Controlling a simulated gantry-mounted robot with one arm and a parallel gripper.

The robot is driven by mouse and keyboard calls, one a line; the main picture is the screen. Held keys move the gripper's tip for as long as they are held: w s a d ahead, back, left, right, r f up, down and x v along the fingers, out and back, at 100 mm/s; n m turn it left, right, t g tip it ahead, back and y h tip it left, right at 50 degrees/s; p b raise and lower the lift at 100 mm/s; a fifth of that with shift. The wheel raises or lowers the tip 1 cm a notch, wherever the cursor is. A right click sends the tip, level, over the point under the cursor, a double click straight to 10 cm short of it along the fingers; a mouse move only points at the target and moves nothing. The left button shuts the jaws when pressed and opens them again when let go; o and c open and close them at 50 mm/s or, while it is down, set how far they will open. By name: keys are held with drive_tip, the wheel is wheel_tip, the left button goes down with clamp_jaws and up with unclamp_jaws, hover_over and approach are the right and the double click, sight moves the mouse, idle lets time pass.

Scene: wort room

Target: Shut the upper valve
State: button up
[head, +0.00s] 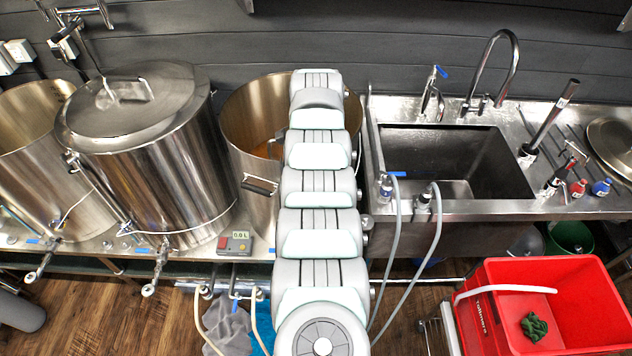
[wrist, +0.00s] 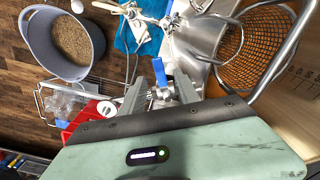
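In the wrist view, a small metal valve (wrist: 164,96) with a blue lever (wrist: 159,72) shows between my gripper's two fingers. My gripper (wrist: 161,86) is open, with one grey finger on each side of the valve. I cannot tell whether either finger touches it. The blue lever points up in the picture, past the fingertips. Another metal fitting with pale handles (wrist: 134,13) is farther up the wrist view. I cannot tell from the frames which one is the upper valve. In the head view my arm hides the valve, and my gripper is out of sight.
In the wrist view, a grey bucket of grain (wrist: 70,48) stands upper left and an orange mesh basket (wrist: 238,62) is at right. In the head view, steel kettles (head: 150,165) stand left, a sink (head: 455,160) right and a red crate (head: 490,322) lower right. Hoses (head: 436,235) hang near my arm.

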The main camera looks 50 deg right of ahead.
wheel_tip(320, 180, up, 8)
drive_tip(key=b, duration=0.1)
drive_tip(key=shift+f, duration=0.2)
idle(0.3)
